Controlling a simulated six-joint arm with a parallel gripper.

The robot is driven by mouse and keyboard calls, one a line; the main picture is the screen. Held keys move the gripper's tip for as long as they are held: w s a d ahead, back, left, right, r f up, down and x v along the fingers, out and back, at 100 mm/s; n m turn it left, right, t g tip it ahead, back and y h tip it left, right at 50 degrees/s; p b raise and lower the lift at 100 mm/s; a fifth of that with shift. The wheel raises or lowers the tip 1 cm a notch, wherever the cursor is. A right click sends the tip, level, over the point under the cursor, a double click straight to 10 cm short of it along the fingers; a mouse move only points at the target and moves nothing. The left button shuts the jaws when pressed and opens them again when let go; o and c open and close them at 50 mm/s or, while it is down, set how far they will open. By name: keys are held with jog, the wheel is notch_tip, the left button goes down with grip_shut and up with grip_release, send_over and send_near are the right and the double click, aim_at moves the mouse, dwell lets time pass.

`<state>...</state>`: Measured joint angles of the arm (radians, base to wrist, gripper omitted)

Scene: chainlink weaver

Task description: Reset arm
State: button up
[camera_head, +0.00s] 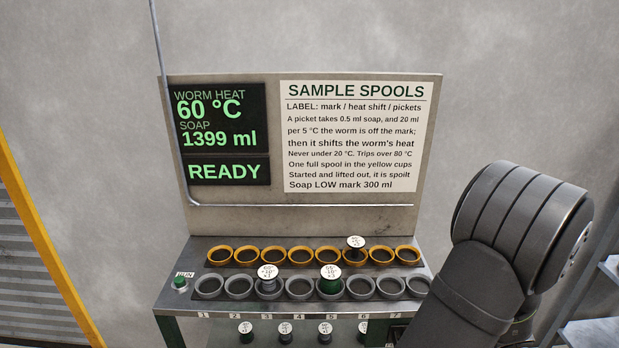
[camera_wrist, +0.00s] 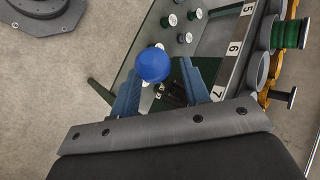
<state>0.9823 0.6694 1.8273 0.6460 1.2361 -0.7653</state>
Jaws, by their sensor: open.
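My gripper (camera_wrist: 158,85) shows in the wrist view with its two blue fingers apart. A blue ball (camera_wrist: 153,64) appears between the fingertips in the picture; whether it lies between them or beyond them, I cannot tell. A small dark part shows just below the ball. In the head view my arm stands at the right, in front of the right end of the bench, and my gripper is hidden.
The bench (camera_head: 172,292) has a yellow cup row (camera_head: 219,255) behind a grey cup row (camera_head: 209,287). Spools stand in both, including a green one (camera_head: 330,285). Several spools sit on a lower shelf (camera_wrist: 150,98). A green RUN button (camera_head: 180,282) is at left. The display (camera_head: 220,130) reads READY.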

jog(key=x, duration=0.3)
jog(key=shift+a+f, duration=0.25)
jog(key=shift+d, duration=0.1)
jog(key=v, duration=1.7)
jog(key=x, duration=1.7)
jog(key=shift+f+t, duration=0.3)
jog(key=shift+s, duration=0.1)
